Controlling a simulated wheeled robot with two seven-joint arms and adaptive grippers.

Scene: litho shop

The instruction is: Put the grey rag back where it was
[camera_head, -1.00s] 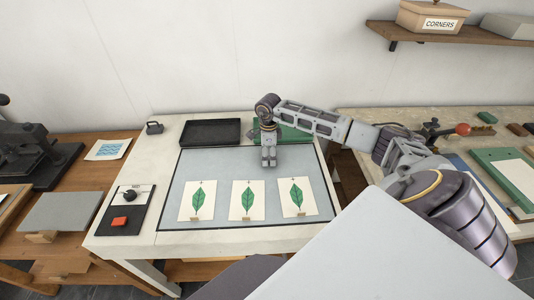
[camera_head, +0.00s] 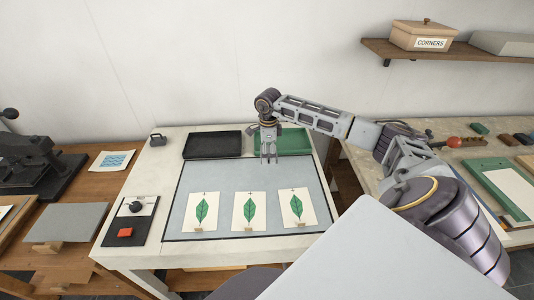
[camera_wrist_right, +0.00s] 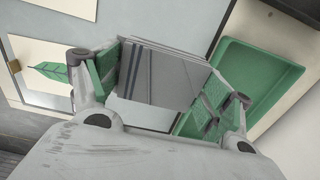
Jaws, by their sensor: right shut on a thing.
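My right gripper (camera_head: 269,160) hangs over the back of the light table, in front of the green tray (camera_head: 297,143). In the right wrist view the gripper (camera_wrist_right: 165,85) is shut on the grey rag (camera_wrist_right: 165,78), a folded, layered grey bundle with darker stripes, held between its two fingers. The green tray also shows in the wrist view (camera_wrist_right: 250,62), to the right of the rag, and its visible floor is bare. In the head view the rag is too small to make out clearly. My left gripper is not in view.
A black tray (camera_head: 213,146) stands left of the green tray. Three leaf prints (camera_head: 249,211) lie on the grey panel (camera_head: 190,180). A control box with a red button (camera_head: 125,233) is at the left edge. A small dark weight (camera_head: 157,140) stands at the back left.

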